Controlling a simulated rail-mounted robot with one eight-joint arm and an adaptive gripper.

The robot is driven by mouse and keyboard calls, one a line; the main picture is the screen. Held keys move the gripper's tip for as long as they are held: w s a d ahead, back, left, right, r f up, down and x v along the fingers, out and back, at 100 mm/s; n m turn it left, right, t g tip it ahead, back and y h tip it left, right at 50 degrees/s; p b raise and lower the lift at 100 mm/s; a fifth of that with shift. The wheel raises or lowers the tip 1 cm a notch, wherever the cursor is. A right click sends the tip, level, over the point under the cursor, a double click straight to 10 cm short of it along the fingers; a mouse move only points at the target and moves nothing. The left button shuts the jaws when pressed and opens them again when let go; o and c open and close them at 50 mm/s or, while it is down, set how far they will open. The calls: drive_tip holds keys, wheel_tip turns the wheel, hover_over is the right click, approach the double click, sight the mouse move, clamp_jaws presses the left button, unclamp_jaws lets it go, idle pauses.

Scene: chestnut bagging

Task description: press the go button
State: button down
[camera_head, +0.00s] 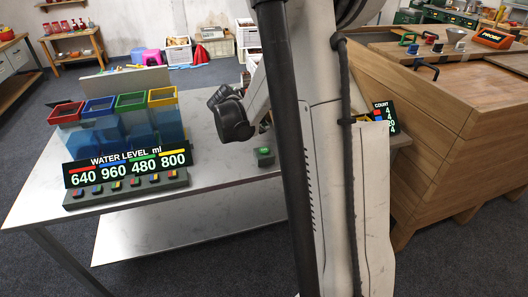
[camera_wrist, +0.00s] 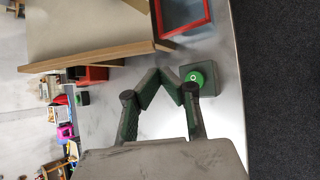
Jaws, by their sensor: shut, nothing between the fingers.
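The go button (camera_head: 265,150) is a green round cap on a small dark box, standing on the grey metal table right of the water level display. In the wrist view, the green button (camera_wrist: 196,78) carries a pale ring mark and sits just right of my fingertips. My gripper (camera_wrist: 161,77) is shut and empty, its dark fingertips together. A gap shows between fingertips and button in the head view, where the dark end of my arm (camera_head: 231,114) is up and left of the button. I cannot tell the exact height.
The water level display (camera_head: 124,163), with several small buttons, stands on the table's left. Behind it are bins with red, blue, green and yellow rims (camera_head: 66,113). A wooden cabinet (camera_head: 455,140) stands at right. The table top (camera_head: 215,170) is clear around the button box.

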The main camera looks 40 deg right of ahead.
sight(264, 150)
drive_tip(key=shift+f+b, duration=2.35)
drive_tip(key=shift+f, duration=1.35)
drive_tip(key=shift+f, duration=0.15)
drive_tip(key=shift+f+b, duration=0.3)
drive_tip(key=shift+b, duration=0.15)
drive_tip(key=shift+f+b, duration=0.35)
drive_tip(key=shift+r, duration=0.1)
drive_tip(key=shift+r+p, duration=0.45)
drive_tip(key=shift+r, duration=0.3)
drive_tip(key=shift+r, duration=0.1)
drive_tip(key=shift+r+p, duration=1.55)
drive_tip(key=shift+r, duration=0.9)
